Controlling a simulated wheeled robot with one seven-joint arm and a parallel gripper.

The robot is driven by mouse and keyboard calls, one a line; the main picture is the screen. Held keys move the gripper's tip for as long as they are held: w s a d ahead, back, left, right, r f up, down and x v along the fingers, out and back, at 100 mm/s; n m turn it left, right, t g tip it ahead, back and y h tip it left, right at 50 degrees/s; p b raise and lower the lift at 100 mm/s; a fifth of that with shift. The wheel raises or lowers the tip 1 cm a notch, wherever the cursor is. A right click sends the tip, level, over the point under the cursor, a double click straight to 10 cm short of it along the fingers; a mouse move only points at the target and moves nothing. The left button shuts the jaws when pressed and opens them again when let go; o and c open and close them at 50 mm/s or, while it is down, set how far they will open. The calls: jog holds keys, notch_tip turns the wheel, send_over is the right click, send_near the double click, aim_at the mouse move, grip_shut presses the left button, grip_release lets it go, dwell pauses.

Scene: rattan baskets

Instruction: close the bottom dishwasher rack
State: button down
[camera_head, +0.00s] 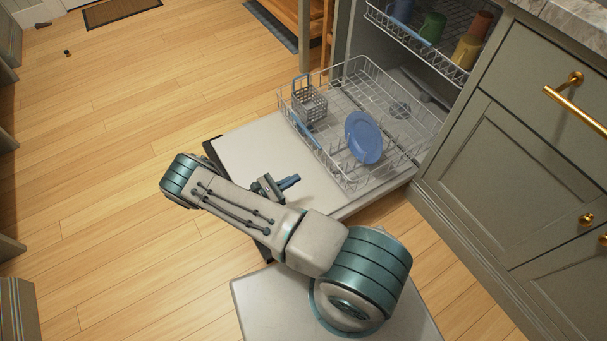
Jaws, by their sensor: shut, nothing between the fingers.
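The bottom dishwasher rack (362,92) is a white wire rack pulled out over the lowered dishwasher door (255,150). A blue plate (364,138) stands in it, and a grey cutlery basket (309,103) sits at its left end. A blue strip (305,130) runs along the rack's front edge. My gripper (293,181) is shut and empty above the door, in front of the rack and apart from it. My arm hides part of the door's near edge.
The upper rack (425,45) holds several cups, including a green cup (433,27). Grey cabinets (510,165) with gold handles stand at the right. Open wooden floor (110,150) lies to the left.

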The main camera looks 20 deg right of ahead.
aim_at(331, 160)
jog(key=d, duration=0.4)
jog(key=w+d+b, duration=0.1)
jog(key=d, duration=0.3)
jog(key=w+d, duration=0.1)
jog(key=d, duration=0.3)
jog(key=shift+w+d+b, duration=0.2)
jog(key=shift+d+b, duration=0.05)
jog(key=shift+b, duration=0.15)
